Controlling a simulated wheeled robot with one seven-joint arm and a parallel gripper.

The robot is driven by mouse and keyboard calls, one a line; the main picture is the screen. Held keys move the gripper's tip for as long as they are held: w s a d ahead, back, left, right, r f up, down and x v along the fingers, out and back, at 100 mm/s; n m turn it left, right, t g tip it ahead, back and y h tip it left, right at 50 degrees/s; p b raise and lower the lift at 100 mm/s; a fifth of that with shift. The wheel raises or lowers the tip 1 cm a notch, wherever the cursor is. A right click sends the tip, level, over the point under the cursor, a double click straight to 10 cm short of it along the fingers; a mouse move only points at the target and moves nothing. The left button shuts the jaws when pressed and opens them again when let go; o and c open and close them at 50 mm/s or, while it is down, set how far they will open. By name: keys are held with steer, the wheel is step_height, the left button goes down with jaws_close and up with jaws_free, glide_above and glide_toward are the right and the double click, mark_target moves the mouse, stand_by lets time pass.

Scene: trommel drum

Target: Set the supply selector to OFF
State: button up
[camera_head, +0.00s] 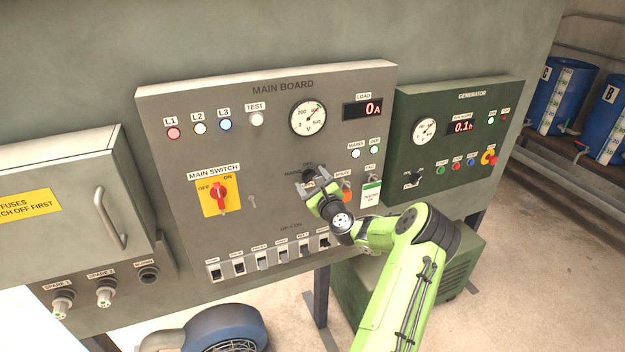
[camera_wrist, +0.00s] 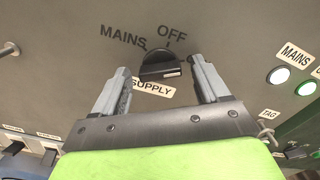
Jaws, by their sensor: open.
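The supply selector is a black rotary knob (camera_wrist: 158,66) on the grey main board, above a SUPPLY label (camera_wrist: 152,88). MAINS (camera_wrist: 122,37) is printed at its upper left and OFF (camera_wrist: 172,33) above it. The grip bar lies nearly level in the wrist view, with a white mark toward its right end, turned away from OFF. Any marking to the right is hidden by a finger. My gripper (camera_wrist: 160,72) is open, one finger on each side of the knob, with visible gaps. In the head view my gripper (camera_head: 311,188) covers part of the selector (camera_head: 309,173).
The MAINS lamp (camera_wrist: 279,75) is right of the selector. A red-and-yellow main switch (camera_head: 219,194) is to the left. A row of breakers (camera_head: 262,259) runs below. A tag (camera_head: 370,194) hangs at right, near my gripper. The green generator panel (camera_head: 458,150) stands beyond it.

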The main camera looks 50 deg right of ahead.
steer(key=shift+c, duration=0.3)
steer(key=c, duration=1)
steer(key=shift+n, duration=0.3)
steer(key=shift+n+b, duration=5)
steer(key=shift+n, duration=0.5)
